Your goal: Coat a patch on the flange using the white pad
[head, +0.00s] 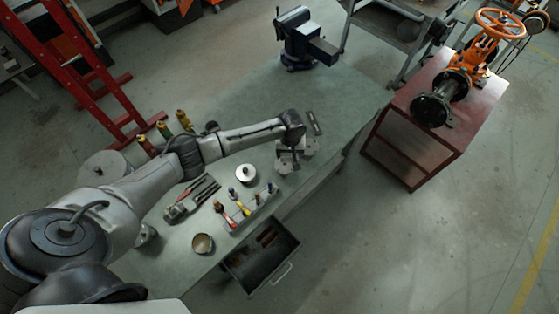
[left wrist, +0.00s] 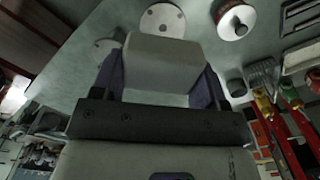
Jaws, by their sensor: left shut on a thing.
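My left gripper (head: 290,152) is over the workbench, near its right edge. In the left wrist view the left gripper (left wrist: 163,75) is shut on a white pad (left wrist: 165,62), a block with rounded edges. The pad is largely hidden by the gripper in the head view. The gate valve (head: 485,48), with an orange body and handwheel, sits on a dark red stand; its pipe ends in a black flange (head: 430,111). The pad is well apart from this flange. A pale disc with small holes (left wrist: 162,20) lies on the bench beyond the pad.
The workbench (head: 245,108) carries a vise (head: 302,40), a round pot with a knob (head: 246,174), screwdrivers in a rack (head: 248,205) and an open tin (head: 203,244). An open drawer (head: 262,258) juts out in front. Floor separates bench and red stand (head: 415,150).

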